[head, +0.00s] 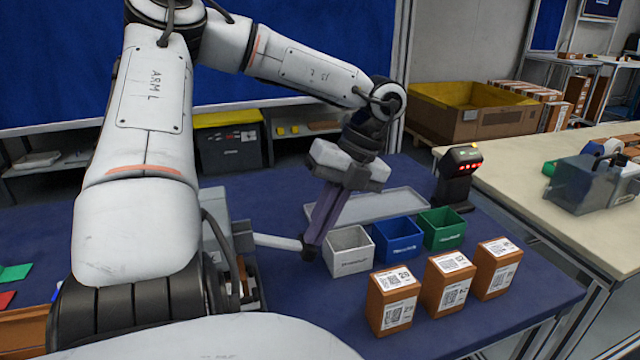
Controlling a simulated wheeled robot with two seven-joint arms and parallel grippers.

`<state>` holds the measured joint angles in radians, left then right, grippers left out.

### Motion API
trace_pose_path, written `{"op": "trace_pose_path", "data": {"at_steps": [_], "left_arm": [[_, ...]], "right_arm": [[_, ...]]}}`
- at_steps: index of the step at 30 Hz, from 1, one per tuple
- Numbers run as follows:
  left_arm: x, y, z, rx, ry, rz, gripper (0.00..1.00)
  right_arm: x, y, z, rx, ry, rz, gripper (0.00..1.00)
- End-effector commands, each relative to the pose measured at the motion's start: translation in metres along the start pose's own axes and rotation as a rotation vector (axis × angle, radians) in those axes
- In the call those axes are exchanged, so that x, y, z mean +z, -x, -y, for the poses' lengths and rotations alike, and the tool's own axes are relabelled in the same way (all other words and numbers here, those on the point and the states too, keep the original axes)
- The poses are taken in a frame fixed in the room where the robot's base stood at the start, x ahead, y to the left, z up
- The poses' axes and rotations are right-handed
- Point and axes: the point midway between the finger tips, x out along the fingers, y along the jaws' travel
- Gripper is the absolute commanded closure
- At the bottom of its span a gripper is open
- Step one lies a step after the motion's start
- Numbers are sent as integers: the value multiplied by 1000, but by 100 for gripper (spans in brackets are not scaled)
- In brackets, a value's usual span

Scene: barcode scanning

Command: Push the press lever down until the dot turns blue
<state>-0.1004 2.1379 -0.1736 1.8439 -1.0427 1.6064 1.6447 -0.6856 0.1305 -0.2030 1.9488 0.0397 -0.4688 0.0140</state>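The press lever (280,243) is a pale rod with a dark knob at its end. It runs nearly level to the right from the grey press (240,238), which is largely hidden behind my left arm. My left gripper (314,240) points down, its fingers together, with the fingertips at the lever's knob. I cannot tell whether they touch it or only overlap it in this view. I see nothing held between the fingers. The dot is not visible. My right gripper is out of view.
White (349,264), blue (398,252) and green (442,241) bins stand right of the lever. Several labelled brown boxes (390,312) stand in front of them. A grey tray (385,203) lies behind, with a black scanner (457,180) showing red lights at right.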

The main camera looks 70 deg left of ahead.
Motion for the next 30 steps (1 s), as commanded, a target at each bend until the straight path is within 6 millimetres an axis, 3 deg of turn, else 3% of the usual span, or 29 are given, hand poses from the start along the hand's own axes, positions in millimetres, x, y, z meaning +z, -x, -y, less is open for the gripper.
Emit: {"op": "trace_pose_path", "data": {"at_steps": [2, 6, 11, 18, 23, 30], "left_arm": [[-4, 6, -6, 11, -1, -14, 100], [-1, 39, -15, -1, 13, -4, 100], [2, 74, -9, -3, 18, 1, 100], [3, 119, -8, -3, 18, 3, 100], [2, 131, -8, -4, 15, 2, 100], [2, 134, -8, -4, 15, 2, 100]], "right_arm": [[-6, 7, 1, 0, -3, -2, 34], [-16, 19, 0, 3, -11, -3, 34], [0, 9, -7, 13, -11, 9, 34], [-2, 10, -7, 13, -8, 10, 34], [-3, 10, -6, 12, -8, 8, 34], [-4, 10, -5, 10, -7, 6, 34]]}}
